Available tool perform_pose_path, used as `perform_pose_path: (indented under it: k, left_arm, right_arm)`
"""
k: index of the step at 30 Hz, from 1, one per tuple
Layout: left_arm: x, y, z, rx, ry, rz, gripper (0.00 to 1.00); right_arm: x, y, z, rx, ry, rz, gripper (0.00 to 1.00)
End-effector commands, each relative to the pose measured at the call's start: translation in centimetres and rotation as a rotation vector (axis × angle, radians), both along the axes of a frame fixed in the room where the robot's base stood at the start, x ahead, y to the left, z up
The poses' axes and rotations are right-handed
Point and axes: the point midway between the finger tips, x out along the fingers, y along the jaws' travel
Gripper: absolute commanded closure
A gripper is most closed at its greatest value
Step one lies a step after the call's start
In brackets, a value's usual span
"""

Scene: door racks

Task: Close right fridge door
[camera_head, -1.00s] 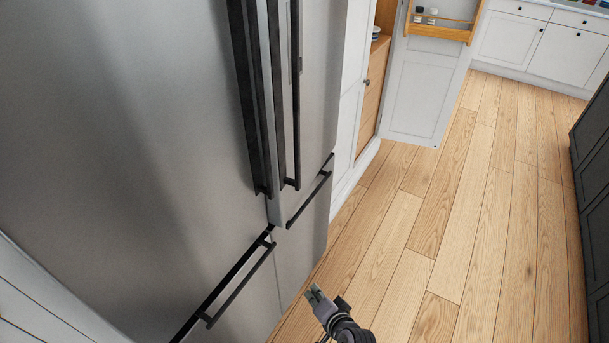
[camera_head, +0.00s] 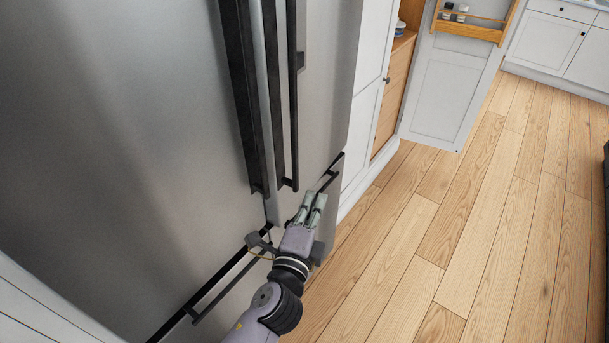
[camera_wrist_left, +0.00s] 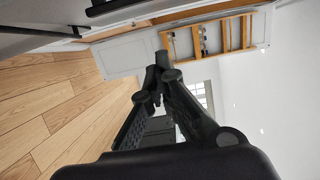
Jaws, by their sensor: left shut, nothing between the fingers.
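The steel fridge fills the left of the head view. Its right door (camera_head: 325,85) is narrow in this view and has a long black vertical handle (camera_head: 292,110). The left door (camera_head: 110,130) is wide, and its black handle stands beside the other one. A thin gap runs between the two handles, and I cannot tell how far the right door stands open. My left gripper (camera_head: 314,205) is shut and empty, in front of the lower part of the right side, near a drawer handle. In the left wrist view its fingers (camera_wrist_left: 155,80) meet. My right gripper is not in view.
Lower drawers with black bar handles (camera_head: 225,285) lie below the doors. Beyond the fridge an open white cabinet door (camera_head: 440,100) carries a wooden rack (camera_head: 470,25). The wooden floor (camera_head: 450,230) to the right is clear.

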Motion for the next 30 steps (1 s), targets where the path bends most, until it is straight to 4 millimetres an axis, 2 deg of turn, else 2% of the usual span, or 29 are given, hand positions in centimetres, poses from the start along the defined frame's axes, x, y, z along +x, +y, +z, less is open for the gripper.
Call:
perform_pose_path:
  k: [1,7,9,16,30]
  left_arm:
    - [1.2,-0.3,0.4,0.001,-0.002,0.001,1.00]
    - [5.2,-1.6,0.3,-0.001,-0.001,0.000,1.00]
    - [5.7,-0.2,0.3,0.003,0.001,0.002,1.00]
    - [6.8,1.7,0.1,-0.001,0.001,-0.001,1.00]
    - [7.2,2.5,-0.1,0.000,0.002,0.000,1.00]
  right_arm:
    - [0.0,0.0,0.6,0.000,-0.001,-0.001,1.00]
    - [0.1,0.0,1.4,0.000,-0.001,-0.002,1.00]
    - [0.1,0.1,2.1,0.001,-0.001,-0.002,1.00]
    - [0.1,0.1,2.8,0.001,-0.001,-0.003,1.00]
    - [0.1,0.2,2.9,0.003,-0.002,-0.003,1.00]
